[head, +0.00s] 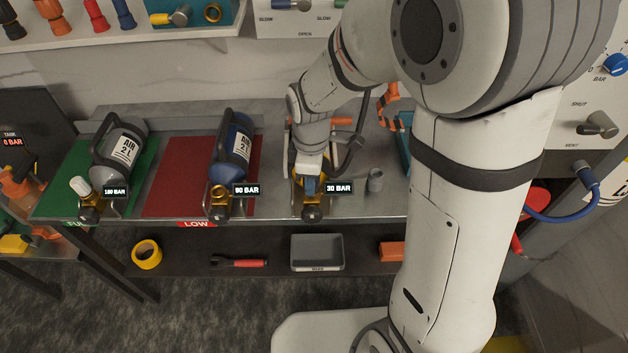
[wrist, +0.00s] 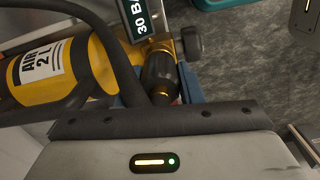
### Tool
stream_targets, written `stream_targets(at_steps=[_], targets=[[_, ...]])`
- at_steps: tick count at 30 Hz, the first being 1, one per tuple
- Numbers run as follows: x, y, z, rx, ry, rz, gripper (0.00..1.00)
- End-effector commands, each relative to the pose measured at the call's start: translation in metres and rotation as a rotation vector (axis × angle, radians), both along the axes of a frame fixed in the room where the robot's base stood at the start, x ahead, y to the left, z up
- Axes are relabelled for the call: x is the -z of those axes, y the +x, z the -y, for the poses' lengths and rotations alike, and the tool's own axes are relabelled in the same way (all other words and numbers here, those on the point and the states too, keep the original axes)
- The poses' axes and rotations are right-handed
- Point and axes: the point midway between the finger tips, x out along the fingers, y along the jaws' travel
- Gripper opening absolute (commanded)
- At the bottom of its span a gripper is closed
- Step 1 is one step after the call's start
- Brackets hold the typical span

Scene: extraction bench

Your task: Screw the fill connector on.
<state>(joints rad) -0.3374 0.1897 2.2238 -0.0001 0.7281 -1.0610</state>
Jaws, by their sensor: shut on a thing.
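A yellow air cylinder (wrist: 62,76), labelled AIR 2L, lies on the bench. Its valve (wrist: 158,48) has brass parts and a dark knob, and its tag (head: 339,188) reads 30 BAR. The fill connector (wrist: 160,76) is a black sleeve with brass at its end, up against the valve; I cannot tell whether its thread is engaged. My gripper (head: 311,186) has blue fingers and is shut on the connector, pointing down at the valve. In the head view the gripper hides most of the connector and part of the cylinder. A black hose (wrist: 109,62) curves past the cylinder.
To the left, a blue cylinder (head: 233,142) tagged 90 BAR lies on a red mat (head: 180,180), and a grey cylinder (head: 122,148) lies on a green mat (head: 58,195). A small grey cup (head: 375,180) stands right of my gripper. A grey tray (head: 317,252) sits below.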

Motion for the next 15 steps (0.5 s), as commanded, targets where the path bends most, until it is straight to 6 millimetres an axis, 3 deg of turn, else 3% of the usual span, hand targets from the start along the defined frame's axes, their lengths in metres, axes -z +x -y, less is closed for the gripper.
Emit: stream_targets(at_steps=[15], targets=[[0.0008, -0.0003, 0.0001, 0.678, -0.001, -0.001, 0.06]])
